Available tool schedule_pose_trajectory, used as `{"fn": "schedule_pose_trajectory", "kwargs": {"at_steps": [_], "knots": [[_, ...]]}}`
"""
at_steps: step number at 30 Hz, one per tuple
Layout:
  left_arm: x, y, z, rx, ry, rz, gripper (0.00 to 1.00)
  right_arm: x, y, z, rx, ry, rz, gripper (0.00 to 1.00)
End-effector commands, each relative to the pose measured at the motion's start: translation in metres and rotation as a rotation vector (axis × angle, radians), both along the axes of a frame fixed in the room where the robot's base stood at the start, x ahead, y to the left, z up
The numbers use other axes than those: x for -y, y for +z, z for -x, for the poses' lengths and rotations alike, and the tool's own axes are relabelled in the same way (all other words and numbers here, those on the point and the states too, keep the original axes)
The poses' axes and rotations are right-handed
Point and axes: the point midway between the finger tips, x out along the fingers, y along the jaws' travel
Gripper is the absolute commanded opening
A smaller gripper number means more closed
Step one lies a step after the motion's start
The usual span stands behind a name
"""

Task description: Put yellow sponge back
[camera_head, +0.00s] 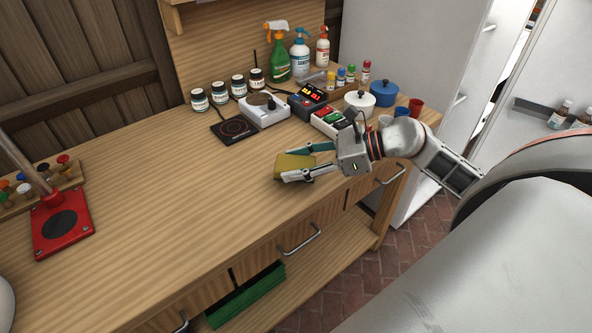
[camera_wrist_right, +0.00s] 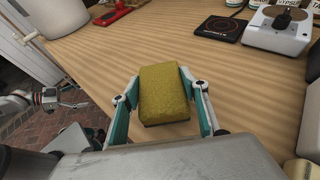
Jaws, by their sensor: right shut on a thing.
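The yellow sponge (camera_head: 293,165) is a yellow block with a darker underside, near the front right of the wooden workbench (camera_head: 190,200). My right gripper (camera_head: 298,163) reaches in from the right and is shut on the sponge. In the right wrist view the sponge (camera_wrist_right: 164,92) sits between the two teal-padded fingers. I cannot tell whether the sponge touches the bench top or is held just above it. My left gripper is not clearly in view in the head view.
A black hot plate (camera_head: 233,130) and a white device (camera_head: 264,110) stand behind the sponge. Spray bottles (camera_head: 278,55), jars and pots line the back. A red stand base (camera_head: 62,222) is at left. The middle of the bench is clear.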

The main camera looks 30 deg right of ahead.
Motion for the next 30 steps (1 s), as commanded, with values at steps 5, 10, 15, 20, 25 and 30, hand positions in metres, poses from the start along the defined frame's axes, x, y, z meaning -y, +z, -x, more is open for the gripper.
{"fn": "schedule_pose_trajectory", "kwargs": {"at_steps": [5, 10, 15, 20, 25, 30], "knots": [[-0.001, 0.000, -0.002, 0.004, -0.001, -0.003, 0.85, 0.000, -0.021, 0.000, 0.000, -0.001, -0.001, 0.24], [-0.001, 0.003, -0.004, 0.010, -0.001, -0.004, 0.85, 0.000, -0.023, 0.000, 0.002, -0.001, 0.000, 0.24], [-0.001, 0.001, -0.003, 0.007, -0.001, -0.004, 0.85, 0.000, -0.024, 0.000, 0.000, -0.001, 0.000, 0.24], [-0.001, -0.001, -0.003, 0.006, -0.001, -0.006, 0.85, 0.000, -0.027, 0.000, 0.001, -0.001, 0.001, 0.57], [-0.002, -0.001, -0.003, 0.006, -0.001, -0.006, 0.85, 0.000, -0.026, 0.000, 0.001, -0.001, 0.001, 0.61], [-0.002, -0.001, -0.003, 0.007, -0.001, -0.006, 0.85, 0.000, -0.026, 0.000, 0.000, -0.001, 0.000, 0.61]]}}
